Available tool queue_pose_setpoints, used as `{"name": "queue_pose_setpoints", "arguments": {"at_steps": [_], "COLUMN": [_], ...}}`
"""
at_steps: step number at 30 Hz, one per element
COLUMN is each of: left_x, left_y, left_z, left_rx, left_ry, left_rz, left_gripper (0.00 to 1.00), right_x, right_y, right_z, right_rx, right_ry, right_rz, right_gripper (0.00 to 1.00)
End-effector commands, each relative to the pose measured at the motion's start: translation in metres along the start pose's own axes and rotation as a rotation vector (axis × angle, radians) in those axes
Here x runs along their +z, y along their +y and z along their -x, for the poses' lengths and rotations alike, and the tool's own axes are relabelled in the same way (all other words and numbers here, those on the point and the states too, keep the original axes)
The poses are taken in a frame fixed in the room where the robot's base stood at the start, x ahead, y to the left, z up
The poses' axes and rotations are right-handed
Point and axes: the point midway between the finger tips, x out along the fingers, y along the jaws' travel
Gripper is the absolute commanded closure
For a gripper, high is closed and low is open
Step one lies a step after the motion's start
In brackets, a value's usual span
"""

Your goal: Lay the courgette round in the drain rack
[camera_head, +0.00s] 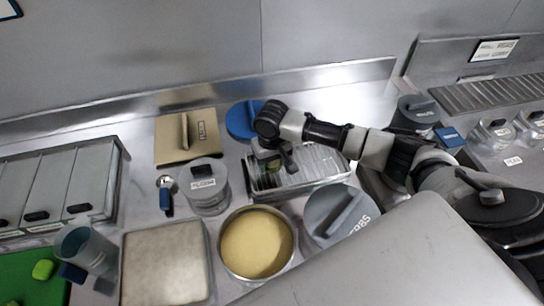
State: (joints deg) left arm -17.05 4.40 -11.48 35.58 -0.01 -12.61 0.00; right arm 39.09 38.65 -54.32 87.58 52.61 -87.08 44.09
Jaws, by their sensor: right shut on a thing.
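The drain rack (318,160) is a metal tray with a wire grid, right of the middle of the head view. My right gripper (274,163) reaches in from the right, over the left end of the rack. It points down and is shut on a small green and yellowish piece, the courgette round (272,168), mostly hidden by the gripper. I cannot tell whether the round touches the grid. My left gripper is not in view.
A bowl of yellow contents (256,243), a grey lidded tub (340,215) and a clear lidded jar (204,187) stand near the rack. A blue lid (241,121) lies behind it. A bright green piece (43,269) lies on the green board (22,290).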

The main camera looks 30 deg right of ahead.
Motion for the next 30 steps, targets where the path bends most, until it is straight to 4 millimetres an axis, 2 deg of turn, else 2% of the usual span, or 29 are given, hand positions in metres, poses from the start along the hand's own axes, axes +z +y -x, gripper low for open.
{"name": "queue_pose_setpoints", "arguments": {"at_steps": [3, 10, 11, 16, 25, 30], "left_x": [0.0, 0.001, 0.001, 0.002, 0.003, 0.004], "left_y": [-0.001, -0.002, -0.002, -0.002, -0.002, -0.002], "left_z": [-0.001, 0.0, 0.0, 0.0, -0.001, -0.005], "left_rx": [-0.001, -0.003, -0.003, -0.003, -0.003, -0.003], "left_ry": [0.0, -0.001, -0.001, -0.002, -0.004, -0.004], "left_rz": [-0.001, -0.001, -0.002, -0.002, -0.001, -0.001], "left_gripper": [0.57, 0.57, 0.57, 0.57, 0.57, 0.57], "right_x": [0.0, 0.0, 0.0, 0.0, 0.0, -0.001], "right_y": [0.0, 0.0, 0.0, 0.0, 0.0, 0.0], "right_z": [-0.006, -0.007, -0.007, -0.007, -0.006, 0.012], "right_rx": [0.001, 0.0, 0.0, 0.0, 0.0, -0.002], "right_ry": [-0.001, 0.0, 0.0, 0.0, 0.0, 0.003], "right_rz": [-0.001, -0.001, -0.001, 0.0, 0.0, 0.001], "right_gripper": [0.6, 0.6, 0.44, 0.18, 0.17, 0.17]}}
